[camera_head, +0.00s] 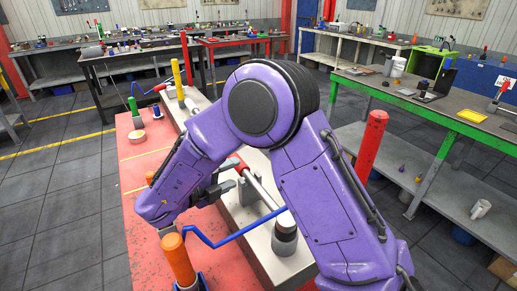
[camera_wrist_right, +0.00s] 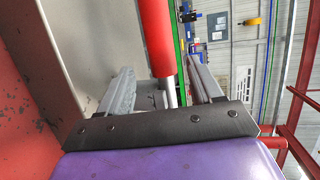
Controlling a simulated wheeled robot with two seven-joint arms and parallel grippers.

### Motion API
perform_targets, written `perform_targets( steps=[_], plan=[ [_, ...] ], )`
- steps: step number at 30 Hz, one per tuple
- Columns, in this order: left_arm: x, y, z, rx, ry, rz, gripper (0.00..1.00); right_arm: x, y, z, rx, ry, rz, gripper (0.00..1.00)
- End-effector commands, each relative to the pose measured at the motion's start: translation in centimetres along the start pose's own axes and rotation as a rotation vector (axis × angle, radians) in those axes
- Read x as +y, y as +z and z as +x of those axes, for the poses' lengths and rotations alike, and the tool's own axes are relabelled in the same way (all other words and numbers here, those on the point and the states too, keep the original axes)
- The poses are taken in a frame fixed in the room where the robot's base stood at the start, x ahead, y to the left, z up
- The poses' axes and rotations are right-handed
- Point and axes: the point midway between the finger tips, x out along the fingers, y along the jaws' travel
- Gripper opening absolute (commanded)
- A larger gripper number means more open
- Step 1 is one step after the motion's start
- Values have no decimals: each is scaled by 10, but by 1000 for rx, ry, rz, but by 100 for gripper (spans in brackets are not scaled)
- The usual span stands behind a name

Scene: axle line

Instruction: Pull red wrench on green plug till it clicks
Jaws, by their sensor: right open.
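My right gripper (camera_head: 222,180) reaches down over the long pale beam from the right, with its fingers apart. A red cylinder (camera_head: 240,164) shows beside the fingers, partly hidden by my arm. In the right wrist view the red cylinder (camera_wrist_right: 157,35), with a bright metal shaft below it, stands between the open fingers of the right gripper (camera_wrist_right: 160,88), and I see no grip on it. I cannot tell for sure that it is the red wrench. A green upright handle (camera_head: 133,105) stands at the far left of the platform. My left gripper is out of view.
The red platform (camera_head: 133,180) carries an orange handle (camera_head: 178,258), a blue bent rod (camera_head: 238,234), a tan disc (camera_head: 137,136) and a yellow post (camera_head: 177,76). A red post (camera_head: 371,143) stands right of my arm. A green-edged bench (camera_head: 455,123) lies further right.

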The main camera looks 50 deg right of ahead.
Motion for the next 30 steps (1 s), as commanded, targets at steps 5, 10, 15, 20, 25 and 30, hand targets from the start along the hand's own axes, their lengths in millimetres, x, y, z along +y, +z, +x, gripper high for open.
perform_targets(
  steps=[5,10,15,20,25,30],
  plan=[
    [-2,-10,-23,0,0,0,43,-9,3,28,3,1,-3,65],
    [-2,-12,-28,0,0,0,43,-5,3,52,1,0,-2,65],
    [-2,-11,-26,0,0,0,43,-3,2,54,0,0,0,65],
    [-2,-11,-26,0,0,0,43,-3,2,54,1,0,0,33],
    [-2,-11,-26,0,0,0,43,-3,2,54,1,0,0,0],
    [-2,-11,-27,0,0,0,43,-4,3,54,1,-1,-1,0]
  ],
)
